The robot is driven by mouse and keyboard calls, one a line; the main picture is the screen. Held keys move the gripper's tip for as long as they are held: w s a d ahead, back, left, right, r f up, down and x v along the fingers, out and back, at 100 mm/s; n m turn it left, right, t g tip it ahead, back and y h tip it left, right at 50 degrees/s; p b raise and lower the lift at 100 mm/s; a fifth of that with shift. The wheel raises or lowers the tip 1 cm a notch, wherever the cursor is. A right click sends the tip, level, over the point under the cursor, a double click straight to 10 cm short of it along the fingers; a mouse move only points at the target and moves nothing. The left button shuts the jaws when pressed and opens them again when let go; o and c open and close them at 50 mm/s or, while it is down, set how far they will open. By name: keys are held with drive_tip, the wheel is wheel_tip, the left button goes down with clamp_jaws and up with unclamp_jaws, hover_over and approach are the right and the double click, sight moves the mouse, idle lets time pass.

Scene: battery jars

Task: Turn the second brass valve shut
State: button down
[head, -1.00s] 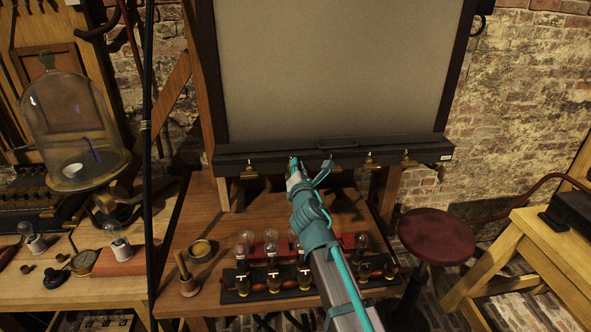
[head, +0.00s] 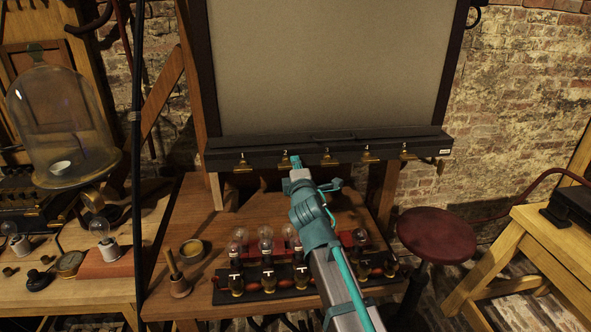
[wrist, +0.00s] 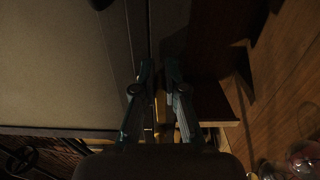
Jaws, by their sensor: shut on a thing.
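Several small brass valves hang in a row along the dark bar (head: 220,155) under the large pale panel in the head view. The leftmost brass valve (head: 243,163) is in plain sight. My gripper (head: 295,163) is at the bar just right of it, at the place of the second valve from the left, and hides that valve. In the dim wrist view my gripper's two teal fingers (wrist: 159,70) are close together, with a narrow yellowish strip (wrist: 160,104) between them. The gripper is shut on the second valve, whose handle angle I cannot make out.
Other brass valves hang to the right, the nearest brass valve (head: 329,158) close beside my gripper. Below my arm, the wooden table (head: 200,215) carries a black rack (head: 255,296) with bulbs. A glass bell jar (head: 62,125) stands left, a red stool (head: 437,234) right.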

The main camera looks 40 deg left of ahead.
drive_tip(key=shift+f+m, duration=0.1)
drive_tip(key=shift+m, duration=0.3)
drive_tip(key=c, duration=1.2)
unclamp_jaws()
drive_tip(key=v, duration=1.2)
